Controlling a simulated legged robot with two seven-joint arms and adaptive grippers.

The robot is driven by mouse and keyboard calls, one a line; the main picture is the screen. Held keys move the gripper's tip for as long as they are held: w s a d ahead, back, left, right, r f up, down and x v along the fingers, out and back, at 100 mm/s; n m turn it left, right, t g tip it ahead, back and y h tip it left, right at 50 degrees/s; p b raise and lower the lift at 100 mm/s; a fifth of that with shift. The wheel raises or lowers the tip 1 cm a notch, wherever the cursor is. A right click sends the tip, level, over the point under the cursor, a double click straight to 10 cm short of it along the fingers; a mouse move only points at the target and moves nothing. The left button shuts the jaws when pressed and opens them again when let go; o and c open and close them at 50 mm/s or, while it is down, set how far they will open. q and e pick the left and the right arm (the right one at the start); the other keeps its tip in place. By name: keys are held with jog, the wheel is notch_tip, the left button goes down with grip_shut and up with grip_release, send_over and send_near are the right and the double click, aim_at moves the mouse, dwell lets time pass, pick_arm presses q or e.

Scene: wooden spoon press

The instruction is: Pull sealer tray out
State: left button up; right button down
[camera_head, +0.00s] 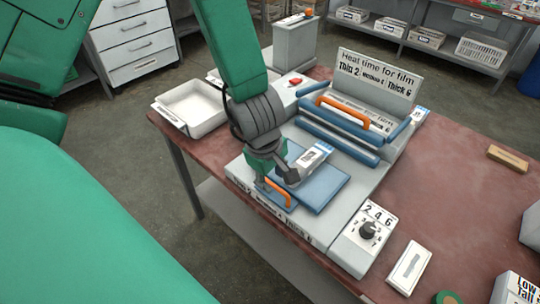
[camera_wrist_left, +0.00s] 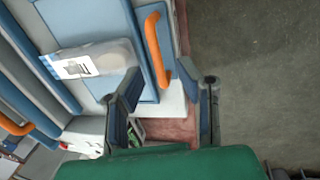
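The sealer (camera_head: 335,140) is a grey machine on the table with an orange-handled blue bar. Its blue tray (camera_head: 325,190) is at the front, with an orange handle (camera_head: 281,194) on its near edge. A pale wrapped pack (camera_head: 312,158) lies on the tray; it also shows in the left wrist view (camera_wrist_left: 92,62). My left gripper (camera_head: 273,183) is over the tray's near edge at the handle. In the left wrist view its fingers (camera_wrist_left: 165,85) are apart, with the end of the orange handle (camera_wrist_left: 155,48) between them; contact is unclear. My right gripper is not in view.
A dial box (camera_head: 366,238) stands right of the tray. A white bin (camera_head: 191,107) is at the table's left corner. A small white box (camera_head: 408,268) and a wooden block (camera_head: 508,157) lie to the right. Open floor lies beyond the table's near edge.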

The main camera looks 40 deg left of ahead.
pick_arm(q)
notch_tip(320, 180, up, 8)
jog(key=s, duration=0.1)
jog(key=shift+s+d, duration=0.2)
jog(key=shift+s, duration=0.1)
jog(key=shift+a+f, duration=0.15)
dwell(0.4)
jog(key=s+a+f+m+g+y+b, duration=0.1)
jog(key=s+a+f+m+y+b, duration=0.25)
jog(key=f, duration=0.55)
jog(key=s+a+f+m+g+h+b, duration=0.1)
jog(key=s+a+f+m+b, duration=0.1)
jog(key=s+f+m, duration=0.55)
jog(key=s+d+f+m+h+b, duration=0.1)
jog(key=s+d+f+m, duration=0.1)
jog(key=f, duration=0.5)
jog(key=s+d+f+m+h+b, duration=0.1)
jog(key=s+d+f+m+b, duration=0.1)
jog(key=f, duration=0.5)
jog(key=s+m, duration=0.1)
jog(key=m, duration=0.1)
jog(key=shift+s+d+f+m, duration=0.15)
jog(key=shift+d+f+m, duration=0.15)
jog(key=shift+m, duration=0.1)
